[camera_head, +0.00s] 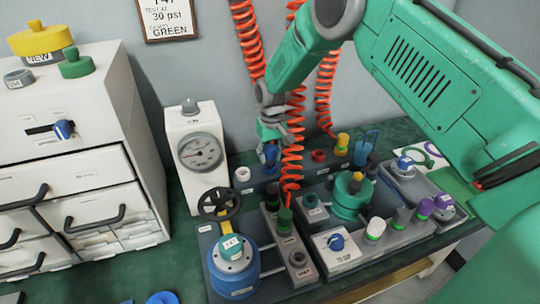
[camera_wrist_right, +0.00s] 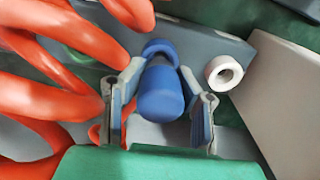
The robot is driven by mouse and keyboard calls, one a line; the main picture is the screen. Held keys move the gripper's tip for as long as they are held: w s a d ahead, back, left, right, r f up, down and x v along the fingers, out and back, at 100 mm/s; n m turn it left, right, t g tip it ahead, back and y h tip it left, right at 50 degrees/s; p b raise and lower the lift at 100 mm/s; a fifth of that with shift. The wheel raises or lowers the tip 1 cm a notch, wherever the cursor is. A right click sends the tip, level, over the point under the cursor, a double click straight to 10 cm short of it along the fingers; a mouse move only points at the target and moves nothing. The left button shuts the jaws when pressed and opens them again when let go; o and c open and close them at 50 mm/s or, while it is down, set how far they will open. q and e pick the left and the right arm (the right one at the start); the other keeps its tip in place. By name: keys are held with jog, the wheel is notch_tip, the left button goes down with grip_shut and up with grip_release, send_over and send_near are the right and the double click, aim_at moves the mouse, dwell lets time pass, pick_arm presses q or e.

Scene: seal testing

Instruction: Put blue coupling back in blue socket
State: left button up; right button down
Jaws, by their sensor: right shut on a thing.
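My right gripper (camera_head: 270,136) reaches down at the back of the bench, beside the orange coiled hoses. It is shut on the blue coupling (camera_head: 270,152), which also shows between the fingers in the right wrist view (camera_wrist_right: 160,98). In that view a blue ring (camera_wrist_right: 161,48), which looks like the blue socket, lies just beyond the coupling on a grey base. The coupling overlaps the ring in the picture, so I cannot tell whether they touch. My left gripper is not in view.
A white socket (camera_head: 243,174), also in the wrist view (camera_wrist_right: 224,73), sits to one side. A red socket (camera_head: 319,155) and yellow coupling (camera_head: 342,142) are to the right. Orange hoses (camera_head: 292,140) hang close to the gripper. A gauge box (camera_head: 198,118) stands left.

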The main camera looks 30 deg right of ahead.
jog(key=shift+f+b, duration=0.4)
jog(key=shift+f, duration=0.5)
jog(key=c, duration=1.1)
grip_release()
jog(key=shift+c, duration=0.2)
jog(key=shift+r, duration=0.2)
notch_tip(320, 180, up, 10)
jog(key=shift+d+r, duration=0.1)
jog(key=shift+r, duration=0.65)
